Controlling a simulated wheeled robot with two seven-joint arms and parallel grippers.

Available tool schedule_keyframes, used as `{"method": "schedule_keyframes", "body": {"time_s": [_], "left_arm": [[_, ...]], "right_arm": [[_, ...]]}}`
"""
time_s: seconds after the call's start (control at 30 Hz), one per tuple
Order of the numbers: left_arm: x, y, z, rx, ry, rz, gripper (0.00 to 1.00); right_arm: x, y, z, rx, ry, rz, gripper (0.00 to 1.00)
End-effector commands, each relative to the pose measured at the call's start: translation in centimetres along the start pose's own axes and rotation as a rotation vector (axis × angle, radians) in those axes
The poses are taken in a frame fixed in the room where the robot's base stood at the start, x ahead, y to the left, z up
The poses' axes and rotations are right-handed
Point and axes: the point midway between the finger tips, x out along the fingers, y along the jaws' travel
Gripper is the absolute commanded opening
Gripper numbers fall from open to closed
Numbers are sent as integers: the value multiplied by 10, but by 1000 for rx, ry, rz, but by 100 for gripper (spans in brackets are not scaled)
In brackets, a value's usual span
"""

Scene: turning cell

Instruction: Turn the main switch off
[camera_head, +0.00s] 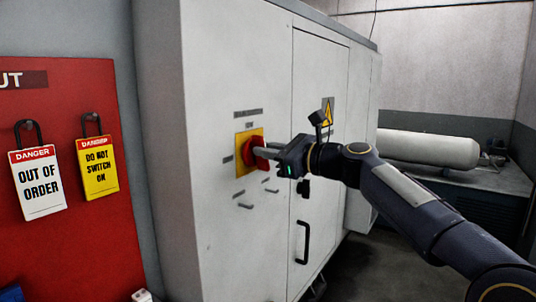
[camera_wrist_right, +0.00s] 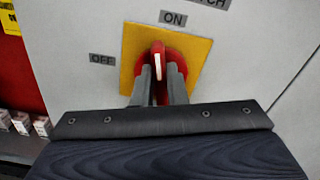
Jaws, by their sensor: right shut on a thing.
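The main switch is a red rotary knob (camera_head: 249,153) on a yellow plate (camera_head: 241,169), set in the front of a white cabinet. In the right wrist view the knob (camera_wrist_right: 182,60) has a handle bar with a white mark that points up toward the ON label (camera_wrist_right: 173,19). The OFF label (camera_wrist_right: 102,59) is to its left. My right gripper (camera_head: 263,152) is shut on the knob's handle, with one finger on each side in the wrist view (camera_wrist_right: 160,74). The fingers hide the lower part of the handle. My left gripper is not in view.
The cabinet (camera_head: 215,60) has a black door handle (camera_head: 302,243) below my right forearm. A red board (camera_head: 80,240) at the left bears an OUT OF ORDER tag (camera_head: 38,185) and a yellow DO NOT SWITCH ON tag (camera_head: 98,168). A white tank (camera_head: 428,148) lies at the back right.

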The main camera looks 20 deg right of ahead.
Motion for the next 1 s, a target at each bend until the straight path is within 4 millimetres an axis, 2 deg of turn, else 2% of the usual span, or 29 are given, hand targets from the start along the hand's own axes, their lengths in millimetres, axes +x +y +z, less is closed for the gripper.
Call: {"method": "schedule_keyframes", "body": {"time_s": [1.0], "left_arm": [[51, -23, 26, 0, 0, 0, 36]], "right_arm": [[0, 12, -9, -959, 0, 0, 0]]}}
